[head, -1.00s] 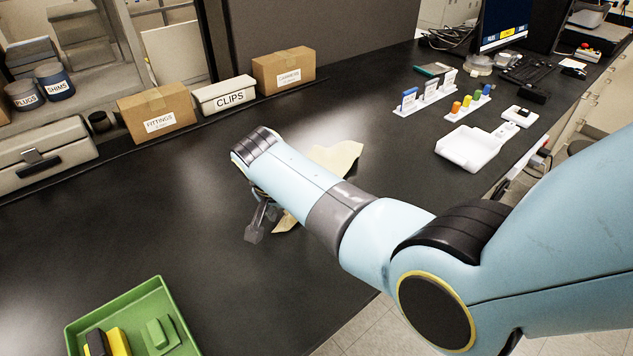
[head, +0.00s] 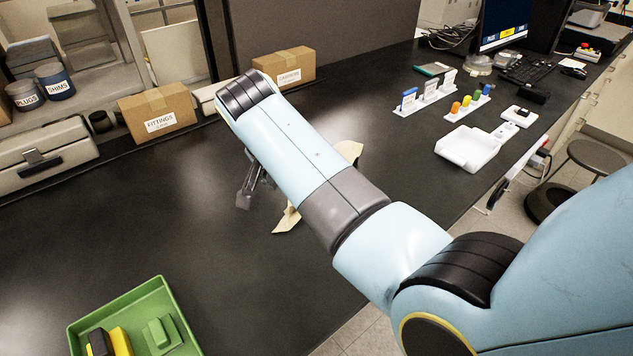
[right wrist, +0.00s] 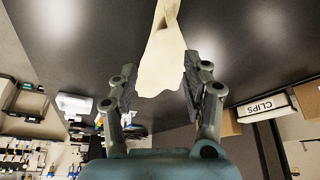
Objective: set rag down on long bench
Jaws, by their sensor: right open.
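The cream rag (head: 287,219) lies on the black long bench (head: 170,235), with my right arm hiding its middle in the head view. In the right wrist view the rag (right wrist: 163,62) shows as a pale, folded strip on the dark top, widening towards the space between the fingers. My right gripper (head: 248,188) is above the bench, left of the rag in the head view. Its fingers (right wrist: 157,82) are spread apart and not closed on the rag. My left gripper is not in view.
A green tray (head: 183,318) with small parts stands at the front left. Cartons, including one marked FITTINGS (head: 157,112), line the back. A white tray (head: 468,149) and small racks stand to the right. The bench's left middle is clear.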

